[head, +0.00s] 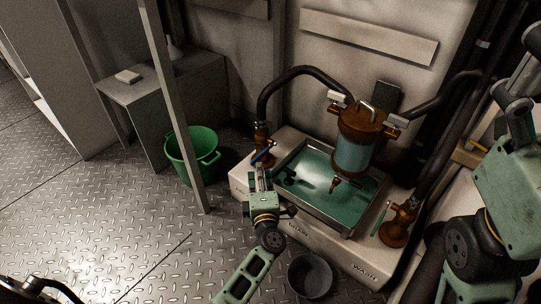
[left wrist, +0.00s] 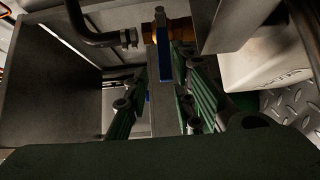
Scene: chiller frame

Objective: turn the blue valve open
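The blue valve handle (head: 263,152) is a flat blue lever on a brass-brown valve body (head: 262,134) at the left end of the wash unit. My left gripper (head: 261,174) is just in front of and below it. In the left wrist view the blue handle (left wrist: 163,60) stands upright between the two green fingers (left wrist: 166,90) of this gripper. The fingers are apart, with gaps beside the handle, so the gripper is open. Whether a finger touches the handle is unclear. My right arm shows at the right edge, but its gripper is not in view.
A metal basin (head: 345,225) with greenish liquid lies right of the valve, with a brown-capped tank (head: 358,140) above it. A second valve (head: 399,225) with a green handle is at the right. A green bucket (head: 190,155), a post (head: 172,95) and a dark bucket (head: 310,276) stand nearby.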

